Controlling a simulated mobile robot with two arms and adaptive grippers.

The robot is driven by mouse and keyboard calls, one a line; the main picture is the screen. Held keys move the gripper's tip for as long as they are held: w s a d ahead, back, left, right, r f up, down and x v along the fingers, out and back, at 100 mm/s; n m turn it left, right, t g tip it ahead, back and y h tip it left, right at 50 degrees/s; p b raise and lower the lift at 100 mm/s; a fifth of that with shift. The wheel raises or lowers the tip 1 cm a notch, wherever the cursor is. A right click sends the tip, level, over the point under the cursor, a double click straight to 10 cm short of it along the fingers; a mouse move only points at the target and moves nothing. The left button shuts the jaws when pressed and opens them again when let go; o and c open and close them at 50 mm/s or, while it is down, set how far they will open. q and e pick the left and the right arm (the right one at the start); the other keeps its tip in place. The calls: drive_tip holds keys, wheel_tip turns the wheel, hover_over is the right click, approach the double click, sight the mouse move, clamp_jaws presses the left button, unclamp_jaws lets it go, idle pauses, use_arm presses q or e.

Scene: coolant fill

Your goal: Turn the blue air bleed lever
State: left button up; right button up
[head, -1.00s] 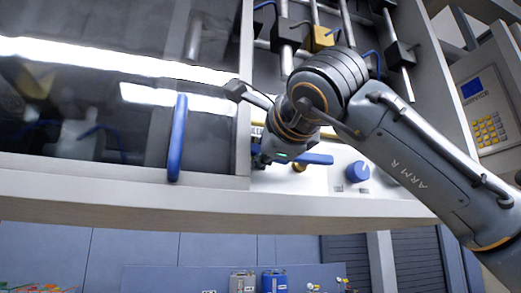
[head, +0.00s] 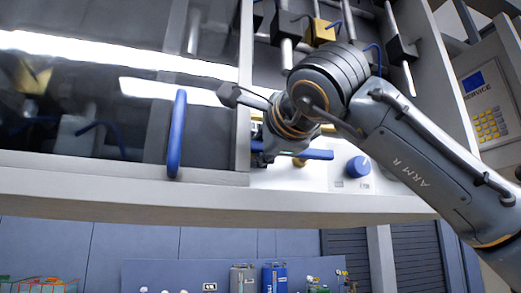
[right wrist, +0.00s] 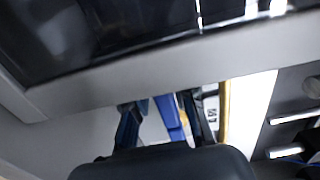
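The blue air bleed lever (head: 318,154) lies roughly level on the white panel (head: 318,178), with a brass fitting (head: 299,162) at its middle. My right gripper (head: 262,157) is at the lever's left end, pointing at the panel; its own wrist hides part of it. In the right wrist view the blue lever (right wrist: 168,118) lies between the two fingers of the right gripper (right wrist: 162,108). The fingers stand apart, with a gap beside the left one; the lever is close to the right one, and I cannot tell if they touch. My left gripper is not in view.
A round blue knob (head: 358,166) is right of the lever. A dark glass door (head: 100,120) with a vertical blue handle (head: 176,133) is to the left. A service panel (head: 483,105) with a keypad is at the right. Blue and grey canisters (head: 274,279) stand below.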

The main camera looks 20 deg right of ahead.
drive_tip(key=shift+s+a, duration=0.1)
drive_tip(key=s, duration=1.2)
drive_tip(key=shift+d, duration=0.2)
